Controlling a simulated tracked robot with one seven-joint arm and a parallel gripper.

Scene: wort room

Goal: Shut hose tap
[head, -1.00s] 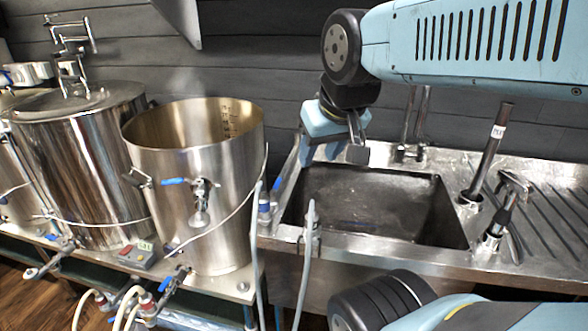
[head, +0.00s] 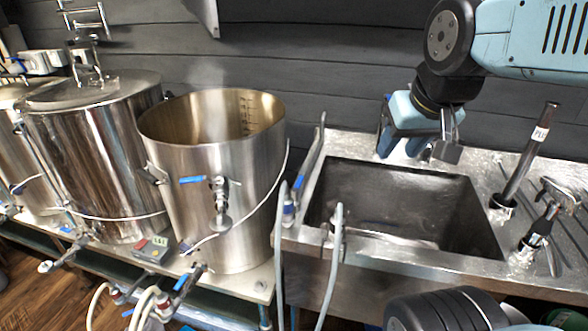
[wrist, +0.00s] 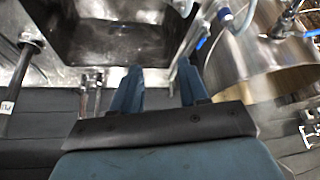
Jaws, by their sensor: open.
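A grey hose (head: 332,262) hangs over the front left of the sink. Beside it, at the sink's left edge, a small valve with blue parts (head: 289,210) sits on a hose; I take this for the hose tap, and its handle position is too small to tell. In the wrist view a blue handle (wrist: 202,42) shows right of my fingers, near a white fitting. My gripper (head: 408,150) is open and empty above the back of the sink, well right of and behind the valve. Its two blue fingers (wrist: 160,75) stand apart in the wrist view.
The sink (head: 400,205) is empty. A steaming open steel pot (head: 215,215) with a blue-handled tap (head: 193,180) stands left of it. A lidded vessel (head: 90,160) stands further left. A dark upright tube (head: 530,150) and a tool stand at the right.

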